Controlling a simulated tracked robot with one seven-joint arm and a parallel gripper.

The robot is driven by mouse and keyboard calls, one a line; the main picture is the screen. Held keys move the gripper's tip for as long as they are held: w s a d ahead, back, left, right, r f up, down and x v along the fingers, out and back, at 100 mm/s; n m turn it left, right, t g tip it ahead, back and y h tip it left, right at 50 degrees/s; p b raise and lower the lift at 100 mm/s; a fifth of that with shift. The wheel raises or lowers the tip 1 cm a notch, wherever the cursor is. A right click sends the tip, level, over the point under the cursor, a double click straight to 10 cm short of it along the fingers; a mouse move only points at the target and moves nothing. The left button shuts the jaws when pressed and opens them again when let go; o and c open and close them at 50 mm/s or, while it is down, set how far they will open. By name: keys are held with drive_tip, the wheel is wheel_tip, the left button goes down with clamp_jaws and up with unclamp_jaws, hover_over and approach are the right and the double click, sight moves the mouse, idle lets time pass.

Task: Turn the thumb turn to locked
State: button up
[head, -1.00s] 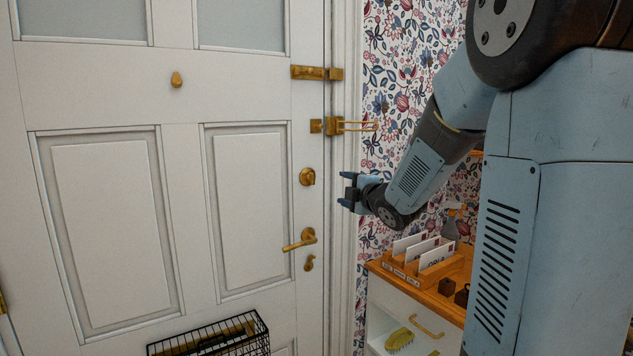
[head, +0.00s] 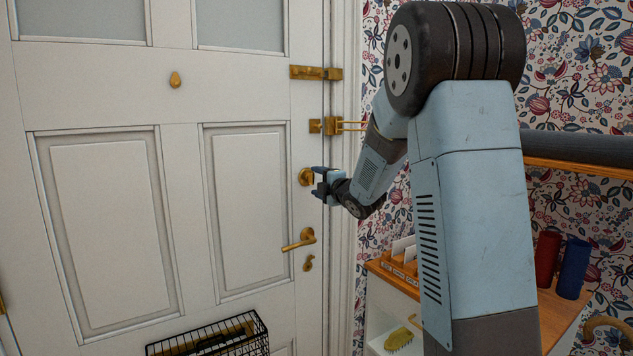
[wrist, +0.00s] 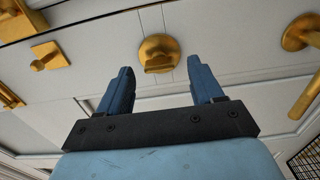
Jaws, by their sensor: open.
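The brass thumb turn (head: 305,177) is a round plate with a raised grip on the white door (head: 245,180), above the lever handle. In the wrist view the thumb turn (wrist: 158,54) shows just beyond the fingertips, centred between them, with its grip lying across the picture. My gripper (head: 315,181) is at its right edge in the head view and partly overlaps it. In the wrist view my gripper (wrist: 163,80) is open and empty, a finger on each side of the line to the thumb turn. I cannot tell any contact.
The brass lever handle (head: 300,240) is below the thumb turn. A door guard (head: 328,126) and a bolt (head: 316,73) sit above it. A wire basket (head: 215,335) hangs low on the door. A cabinet with a letter rack (head: 400,265) stands at right.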

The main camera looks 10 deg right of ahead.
sight(311, 179)
drive_tip(key=shift+x, duration=1.4)
drive_tip(key=shift+s, duration=0.1)
drive_tip(key=c, duration=1.1)
